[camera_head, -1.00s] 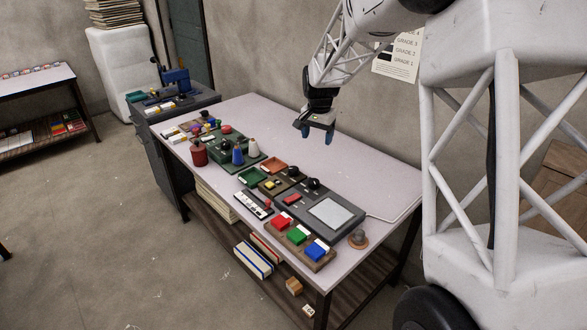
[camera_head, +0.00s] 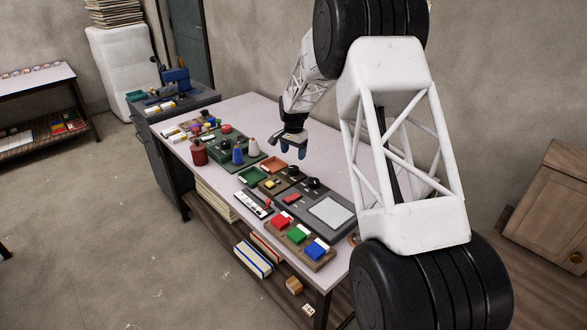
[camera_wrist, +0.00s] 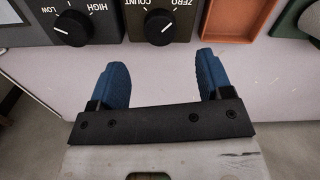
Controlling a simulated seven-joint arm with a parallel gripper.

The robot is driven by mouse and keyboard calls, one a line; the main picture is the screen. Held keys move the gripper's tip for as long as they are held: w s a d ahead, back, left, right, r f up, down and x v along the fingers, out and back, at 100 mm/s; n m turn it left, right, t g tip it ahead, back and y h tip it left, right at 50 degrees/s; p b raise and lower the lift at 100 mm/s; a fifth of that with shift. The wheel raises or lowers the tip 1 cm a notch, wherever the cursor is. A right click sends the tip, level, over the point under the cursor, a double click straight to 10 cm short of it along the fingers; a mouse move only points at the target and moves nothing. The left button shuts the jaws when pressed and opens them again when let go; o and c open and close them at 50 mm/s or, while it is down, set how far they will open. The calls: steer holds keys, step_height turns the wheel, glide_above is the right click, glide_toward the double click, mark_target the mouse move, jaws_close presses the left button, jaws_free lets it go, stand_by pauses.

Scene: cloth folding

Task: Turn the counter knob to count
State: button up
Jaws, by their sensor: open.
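The counter knob (camera_wrist: 160,27) is a round black knob on a dark brown unit (camera_wrist: 190,30) with upside-down COUNT and ZERO labels at the top of the wrist view. A pale mark shows on the knob's right side; which label it points to is unclear. In the head view the knob (camera_head: 293,171) sits beside the reddish-brown tray. My gripper (camera_wrist: 163,68) is open and empty, with blue fingers apart. The knob lies ahead of the gap between the fingertips, not touched. In the head view my gripper (camera_head: 293,150) hangs above the table just behind the knob.
A second black knob (camera_wrist: 72,28) with LOW and HIGH labels sits on the grey unit to the left. A reddish-brown tray (camera_wrist: 235,18) and a green object (camera_wrist: 292,18) are to the right.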

mark_target(294, 168)
steer(key=shift+f, duration=0.1)
stand_by(0.3)
steer(key=shift+f, duration=3.8)
steer(key=c, duration=0.9)
steer(key=shift+c, duration=0.2)
